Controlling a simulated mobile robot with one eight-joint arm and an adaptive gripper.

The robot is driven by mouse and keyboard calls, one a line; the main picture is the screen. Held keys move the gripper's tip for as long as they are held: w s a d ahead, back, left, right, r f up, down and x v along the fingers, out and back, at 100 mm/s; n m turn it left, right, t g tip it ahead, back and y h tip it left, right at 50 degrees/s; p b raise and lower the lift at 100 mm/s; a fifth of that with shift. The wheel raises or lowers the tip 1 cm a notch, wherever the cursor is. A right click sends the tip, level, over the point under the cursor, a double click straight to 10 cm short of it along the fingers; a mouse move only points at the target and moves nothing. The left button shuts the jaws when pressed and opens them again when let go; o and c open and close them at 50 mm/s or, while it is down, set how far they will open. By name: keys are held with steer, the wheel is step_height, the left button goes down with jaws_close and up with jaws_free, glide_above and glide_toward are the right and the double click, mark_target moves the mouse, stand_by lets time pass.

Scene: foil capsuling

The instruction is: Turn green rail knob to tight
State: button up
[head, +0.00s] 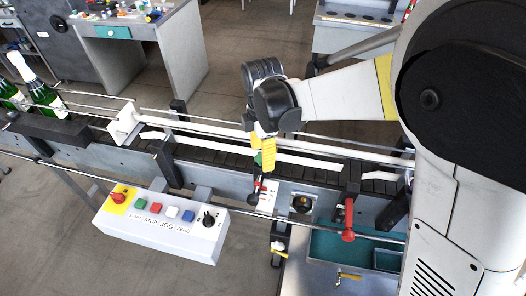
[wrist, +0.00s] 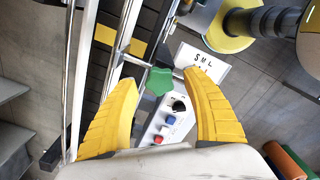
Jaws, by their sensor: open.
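The green rail knob (wrist: 158,81) is a lobed knob beside the conveyor rail, seen between my fingertips in the wrist view. A small part of the green knob (head: 258,158) shows in the head view beside my yellow fingers. My gripper (wrist: 160,76) is open, with one yellow finger on each side of the knob. I cannot tell whether either finger touches it. In the head view my gripper (head: 267,152) points down over the conveyor's near side and hides most of the knob. A white plate marked S M L (wrist: 203,66) sits by the right fingertip.
The conveyor (head: 215,152) has metal guide rails, with green bottles (head: 38,83) at its left end. A control box (head: 160,228) with buttons and a black dial stands in front. A red-handled lever (head: 348,235) is right of my gripper. A workbench (head: 135,40) stands behind.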

steer(key=shift+f, duration=0.35)
steer(key=c, duration=1.2)
